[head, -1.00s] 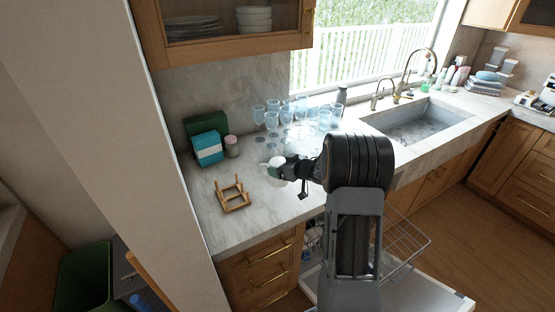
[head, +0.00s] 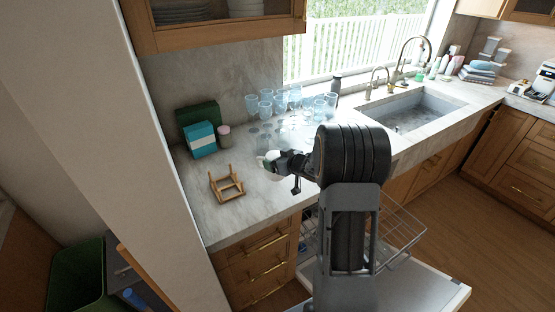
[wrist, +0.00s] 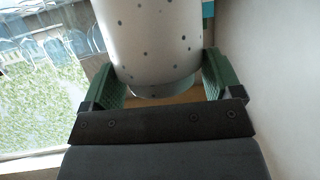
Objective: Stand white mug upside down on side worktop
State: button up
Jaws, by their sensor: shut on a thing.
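The white mug with dark speckles (wrist: 150,40) fills the upper middle of the wrist view. A narrower ring at one end of it faces my palm; its other end is cut off by the frame. My gripper (head: 275,161) is shut on the mug, with green finger pads on both sides of it. In the head view the mug (head: 270,156) is small and partly hidden by the gripper, so its tilt and any gap below it are hard to tell. It is over the marble side worktop (head: 208,222), left of my arm.
A wooden pegged stand (head: 226,184) is left of the mug. Behind are a teal box (head: 201,139), a pink-lidded jar (head: 224,137) and several glasses (head: 266,107). An open dishwasher rack (head: 400,236) is below right. The worktop's front left is clear.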

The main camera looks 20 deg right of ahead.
jog(key=shift+f+b, duration=2.4)
jog(key=shift+f, duration=1.25)
jog(key=shift+f, duration=0.7)
jog(key=o, duration=1)
jog(key=shift+s, duration=0.1)
jog(key=v, duration=1.3)
jog(key=shift+s+b, duration=0.3)
jog(key=shift+s, duration=0.1)
jog(key=shift+r, duration=0.1)
